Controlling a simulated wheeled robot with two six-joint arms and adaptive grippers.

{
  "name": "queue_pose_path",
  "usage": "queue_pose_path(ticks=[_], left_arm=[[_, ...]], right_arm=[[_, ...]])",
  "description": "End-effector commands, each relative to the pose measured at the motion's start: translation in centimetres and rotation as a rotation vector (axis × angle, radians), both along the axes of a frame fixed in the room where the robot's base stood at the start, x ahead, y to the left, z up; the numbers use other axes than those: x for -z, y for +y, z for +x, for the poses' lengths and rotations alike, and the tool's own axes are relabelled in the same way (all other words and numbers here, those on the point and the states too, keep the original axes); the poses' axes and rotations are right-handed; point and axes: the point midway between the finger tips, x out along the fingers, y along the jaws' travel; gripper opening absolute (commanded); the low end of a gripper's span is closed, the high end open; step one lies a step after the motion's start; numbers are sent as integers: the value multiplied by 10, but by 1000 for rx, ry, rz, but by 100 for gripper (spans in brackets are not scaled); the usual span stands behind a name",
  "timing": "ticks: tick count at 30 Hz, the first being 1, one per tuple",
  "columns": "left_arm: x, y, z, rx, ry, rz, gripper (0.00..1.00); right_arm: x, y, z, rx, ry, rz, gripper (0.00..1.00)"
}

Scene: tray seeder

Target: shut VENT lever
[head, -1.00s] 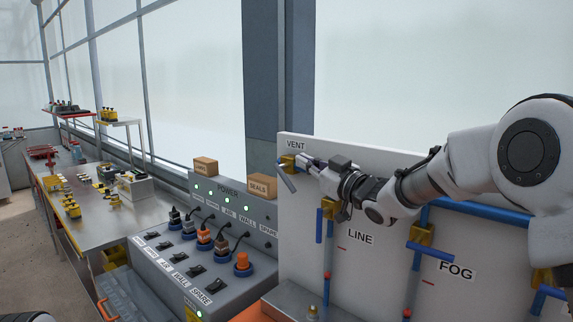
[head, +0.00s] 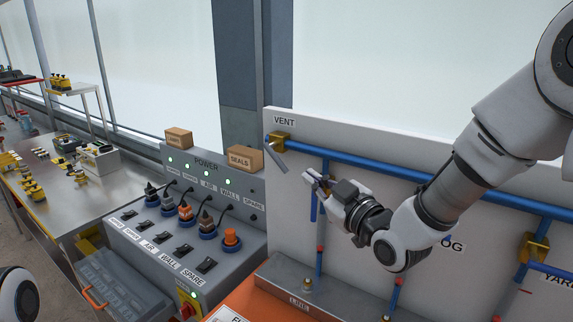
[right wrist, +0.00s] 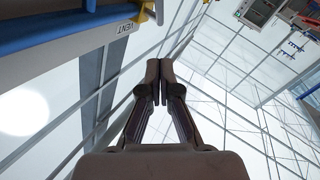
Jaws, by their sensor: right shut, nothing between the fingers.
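The VENT valve (head: 280,143) is a yellow body at the left end of the blue pipe on the white panel, below the VENT label. Its grey-blue lever (head: 277,158) slants down to the right, across the line of the pipe. My right gripper (head: 307,177) is shut and empty, to the right of the lever and a little lower, with a visible gap in the head view. In the right wrist view the closed fingers (right wrist: 153,80) point away from the lens. The VENT label and part of the yellow valve (right wrist: 149,10) show at that view's top. My left gripper is out of view.
The blue pipe (head: 400,168) runs right along the white panel (head: 350,128), with the LINE, FOG and YARD branches below. My right forearm hides part of these. A grey power box (head: 150,228) with plugs and switches stands left. A SEALS carton (head: 244,158) sits on it.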

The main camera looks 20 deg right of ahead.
Motion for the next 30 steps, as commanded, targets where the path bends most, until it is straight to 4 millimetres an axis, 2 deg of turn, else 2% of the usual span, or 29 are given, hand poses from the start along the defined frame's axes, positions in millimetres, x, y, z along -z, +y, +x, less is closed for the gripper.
queue_pose_path(ticks=[12, 15, 21, 30], left_arm=[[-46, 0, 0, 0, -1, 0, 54], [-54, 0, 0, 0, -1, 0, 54], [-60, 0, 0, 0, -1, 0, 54], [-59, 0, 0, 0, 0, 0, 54]], right_arm=[[-9, 24, 85, -3, -1, -2, 0], [5, 21, 99, -1, 3, 0, 0], [19, 19, 114, -1, 0, 1, 0], [21, 19, 115, -2, -1, 0, 0]])
